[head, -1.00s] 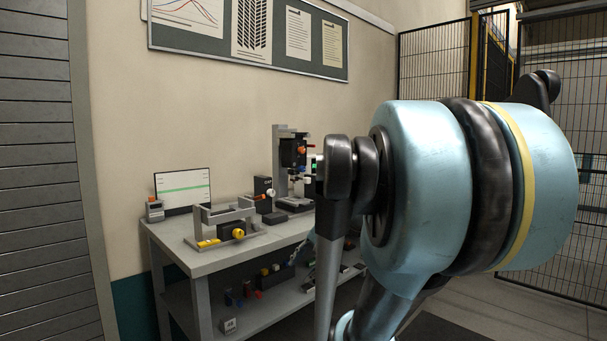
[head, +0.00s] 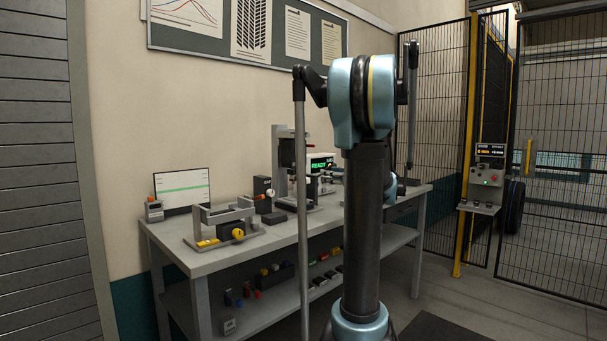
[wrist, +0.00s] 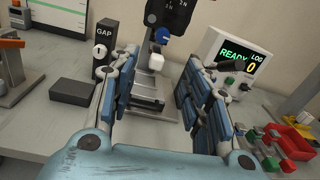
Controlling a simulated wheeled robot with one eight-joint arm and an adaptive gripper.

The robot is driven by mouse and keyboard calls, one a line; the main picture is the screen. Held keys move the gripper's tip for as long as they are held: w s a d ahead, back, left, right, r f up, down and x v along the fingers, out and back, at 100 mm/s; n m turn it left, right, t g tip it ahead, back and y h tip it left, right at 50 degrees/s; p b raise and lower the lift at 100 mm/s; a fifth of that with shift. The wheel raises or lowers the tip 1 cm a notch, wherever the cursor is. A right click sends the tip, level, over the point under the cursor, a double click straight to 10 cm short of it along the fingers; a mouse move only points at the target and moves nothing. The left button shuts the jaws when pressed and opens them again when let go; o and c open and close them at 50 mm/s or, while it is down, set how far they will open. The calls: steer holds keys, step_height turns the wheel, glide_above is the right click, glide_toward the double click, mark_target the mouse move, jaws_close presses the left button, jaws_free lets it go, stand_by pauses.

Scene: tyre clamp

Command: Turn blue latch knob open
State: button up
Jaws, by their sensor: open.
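The blue latch knob (wrist: 162,33) shows in the wrist view on the dark upright head of the clamp stand (wrist: 152,12), top centre. A white block-like knob (wrist: 156,62) sits just below it. My gripper (wrist: 161,72) is open, with one blue-padded finger on each side of the picture. Nothing is held between the fingers. The blue knob lies beyond the fingertips, apart from them. In the head view the clamp stand (head: 283,150) is at the back of the bench. My arm hides part of it there, and the blue knob cannot be made out.
A display box reading READY (wrist: 236,58) stands right of the clamp. A GAP box (wrist: 102,48) and a dark block (wrist: 72,91) are on the left.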

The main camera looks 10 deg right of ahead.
glide_toward(303, 169)
steer(key=x, duration=0.9)
steer(key=shift+w+f, duration=0.1)
jaws_close()
